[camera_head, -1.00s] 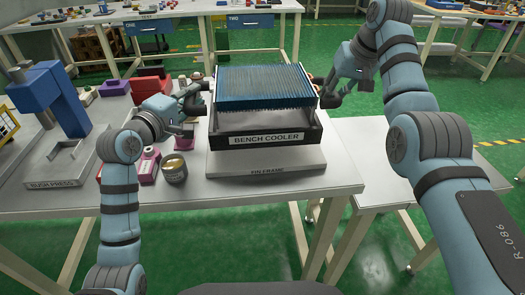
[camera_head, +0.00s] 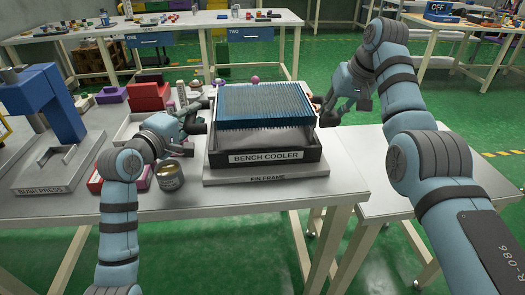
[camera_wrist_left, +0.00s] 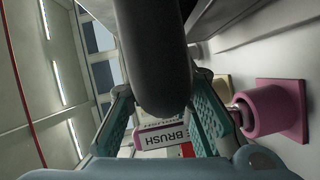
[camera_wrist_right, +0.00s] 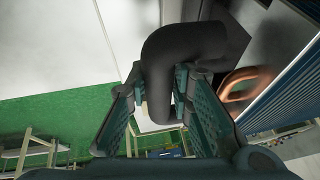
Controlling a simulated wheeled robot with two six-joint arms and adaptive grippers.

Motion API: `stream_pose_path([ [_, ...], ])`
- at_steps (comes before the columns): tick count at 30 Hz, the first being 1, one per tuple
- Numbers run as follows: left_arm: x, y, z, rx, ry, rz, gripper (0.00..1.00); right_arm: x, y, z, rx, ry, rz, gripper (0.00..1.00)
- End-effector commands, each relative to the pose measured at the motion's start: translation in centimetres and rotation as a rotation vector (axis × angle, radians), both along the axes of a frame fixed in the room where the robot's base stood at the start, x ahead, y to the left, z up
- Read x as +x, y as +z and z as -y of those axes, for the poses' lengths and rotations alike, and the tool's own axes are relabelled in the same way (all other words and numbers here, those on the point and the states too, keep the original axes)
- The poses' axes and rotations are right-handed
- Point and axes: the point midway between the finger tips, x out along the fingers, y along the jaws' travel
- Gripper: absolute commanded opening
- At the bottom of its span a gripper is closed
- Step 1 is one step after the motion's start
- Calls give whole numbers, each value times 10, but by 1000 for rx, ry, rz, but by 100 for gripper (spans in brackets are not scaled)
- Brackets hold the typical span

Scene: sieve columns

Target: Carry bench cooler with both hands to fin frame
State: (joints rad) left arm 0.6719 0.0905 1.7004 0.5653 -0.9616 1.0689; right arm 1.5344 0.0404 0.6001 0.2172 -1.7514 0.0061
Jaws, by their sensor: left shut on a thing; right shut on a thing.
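The bench cooler (camera_head: 264,157), a black tray with blue fins on top and a name label in front, is level over the fin frame (camera_head: 268,178), a pale flat plate at the table's front. Its underside is at or very near the plate; I cannot tell whether they touch. My left gripper (camera_head: 203,112) is shut on the dark handle (camera_wrist_left: 160,60) at the cooler's left side. My right gripper (camera_head: 327,108) is shut on the curved dark handle (camera_wrist_right: 185,45) at its right side. A copper-coloured loop (camera_wrist_right: 247,84) shows beside the right handle.
A blue press (camera_head: 50,105) stands at the left. A dark-lidded jar (camera_head: 169,175) stands close to the left gripper and the plate. A red box (camera_head: 147,96) and small items lie behind the left arm. A lower pale table (camera_head: 385,180) adjoins at the right.

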Motion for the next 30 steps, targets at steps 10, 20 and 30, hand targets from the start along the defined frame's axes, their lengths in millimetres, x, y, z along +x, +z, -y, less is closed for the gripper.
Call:
stream_pose_path([
  [10,0,-3,0,-1,0,1,41,0,-4,-1,0,1,-1,40],
  [20,-31,0,-13,3,1,3,41,0,-4,0,0,0,0,40],
  [30,-105,8,-43,3,1,1,41,0,-3,0,0,0,0,40],
])
